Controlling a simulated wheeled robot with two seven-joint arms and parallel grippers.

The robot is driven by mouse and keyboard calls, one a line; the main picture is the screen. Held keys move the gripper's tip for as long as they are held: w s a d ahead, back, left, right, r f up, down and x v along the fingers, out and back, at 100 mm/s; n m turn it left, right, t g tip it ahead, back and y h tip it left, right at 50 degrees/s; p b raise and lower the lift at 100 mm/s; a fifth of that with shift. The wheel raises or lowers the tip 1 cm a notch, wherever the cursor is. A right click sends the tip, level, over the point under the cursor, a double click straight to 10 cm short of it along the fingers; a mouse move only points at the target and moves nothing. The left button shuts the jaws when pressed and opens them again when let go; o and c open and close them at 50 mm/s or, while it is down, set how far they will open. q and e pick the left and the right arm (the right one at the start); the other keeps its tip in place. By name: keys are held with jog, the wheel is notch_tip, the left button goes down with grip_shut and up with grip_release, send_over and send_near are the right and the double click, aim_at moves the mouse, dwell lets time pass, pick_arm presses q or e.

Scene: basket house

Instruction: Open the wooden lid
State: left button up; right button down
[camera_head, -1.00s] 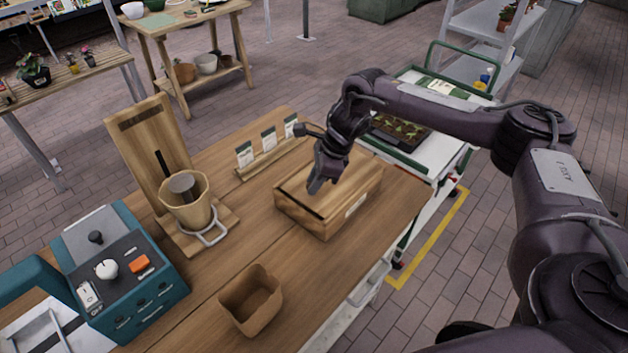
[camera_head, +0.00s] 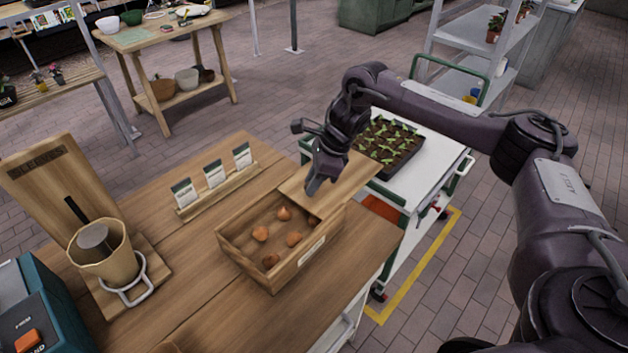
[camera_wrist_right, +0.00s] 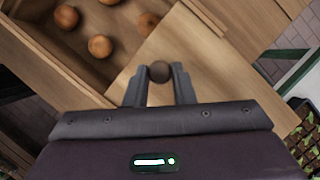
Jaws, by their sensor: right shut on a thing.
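The wooden lid (camera_head: 345,190) is slid toward the right, partly off the wooden box (camera_head: 303,273), and overhangs the box's right end. Several brown bulbs (camera_head: 261,234) lie inside the uncovered part of the box. My right gripper (camera_head: 313,190) is over the lid's left edge. In the right wrist view its fingers (camera_wrist_right: 159,82) are shut on a dark round knob (camera_wrist_right: 160,71) on the lid (camera_wrist_right: 215,72). The bulbs (camera_wrist_right: 100,46) show beyond the lid's edge there. My left gripper is not in view.
Seed packets (camera_head: 214,173) stand in a wooden rack behind the box. A white cart (camera_head: 437,150) with a seedling tray (camera_head: 388,145) is close beyond the lid's right end.

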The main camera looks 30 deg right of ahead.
jog(key=shift+s, duration=0.1)
jog(key=c, duration=1.2)
grip_release()
jog(key=shift+a, duration=0.1)
jog(key=shift+r, duration=0.2)
jog(key=b+v, duration=0.1)
jog(key=v, duration=0.6)
jog(key=shift+r, duration=0.2)
